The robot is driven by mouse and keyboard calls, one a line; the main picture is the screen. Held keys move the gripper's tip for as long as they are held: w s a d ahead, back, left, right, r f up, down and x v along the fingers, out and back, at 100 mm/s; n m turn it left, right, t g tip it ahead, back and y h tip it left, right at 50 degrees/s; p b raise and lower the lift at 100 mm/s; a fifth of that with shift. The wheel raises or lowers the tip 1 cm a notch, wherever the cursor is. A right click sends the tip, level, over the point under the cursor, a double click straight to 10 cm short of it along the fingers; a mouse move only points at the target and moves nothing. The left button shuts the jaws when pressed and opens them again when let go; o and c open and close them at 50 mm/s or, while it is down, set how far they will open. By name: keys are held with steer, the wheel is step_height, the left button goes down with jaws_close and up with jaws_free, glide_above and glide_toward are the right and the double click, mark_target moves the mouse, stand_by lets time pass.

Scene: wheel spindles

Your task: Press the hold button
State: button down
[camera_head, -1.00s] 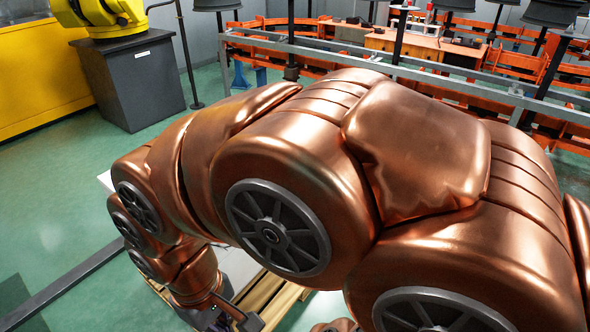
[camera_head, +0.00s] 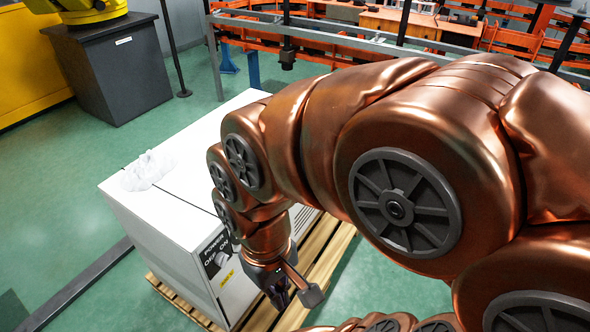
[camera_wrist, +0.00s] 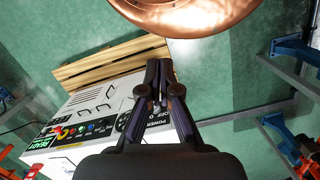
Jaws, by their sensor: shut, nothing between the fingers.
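A white control cabinet (camera_head: 215,150) stands on a wooden pallet in the head view, its front marked with power on/off lettering (camera_head: 216,247). In the wrist view the cabinet (camera_wrist: 75,105) shows a black panel strip with small red, yellow and green buttons (camera_wrist: 68,131) and a green "READY" label (camera_wrist: 43,143). I cannot tell which button is hold. My gripper (camera_head: 295,297) is beside the front of the cabinet, to the right of the power lettering. In the wrist view its fingers (camera_wrist: 160,66) are shut and empty, overlapping the panel's power end; no contact shows.
The wooden pallet (camera_head: 322,262) sticks out around the cabinet. A crumpled white object (camera_head: 147,170) lies on the cabinet top. A dark grey pedestal (camera_head: 112,68) and a yellow machine (camera_head: 32,62) stand at the back left.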

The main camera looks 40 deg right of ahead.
steer(key=w+d+f+m+t+h+b, duration=0.1)
steer(key=w+d+f+m+t+b, duration=0.15)
steer(key=w+d+f+b, duration=0.75)
steer(key=w+d+f+m+t+h+b, duration=0.15)
steer(key=w+d+f+t+b, duration=0.35)
steer(key=w, duration=0.8)
steer(key=w+d+f+m+t+b, duration=0.3)
steer(key=w+d+f+b, duration=0.5)
steer(key=w, duration=0.4)
steer(key=w+d+f+m+t+h+b, duration=0.1)
steer(key=w+d+f+t+b, duration=0.15)
steer(key=d+b, duration=0.4)
steer(key=w+d+f+m+t+h+b, duration=0.25)
steer(key=d+b, duration=0.25)
steer(key=d, duration=0.3)
steer(key=s+d+f+m+t+h+b, duration=0.1)
steer(key=s+d+f+b, duration=0.1)
steer(key=d+b, duration=0.3)
steer(key=s+d+f+m+t+h+b, duration=0.1)
steer(key=d+f+b, duration=0.4)
steer(key=d, duration=0.5)
steer(key=shift+s+m+t+h, duration=0.35)
steer(key=shift+s+t+h, duration=0.1)
steer(key=shift+t+h, duration=0.35)
steer(key=shift+d, duration=0.1)
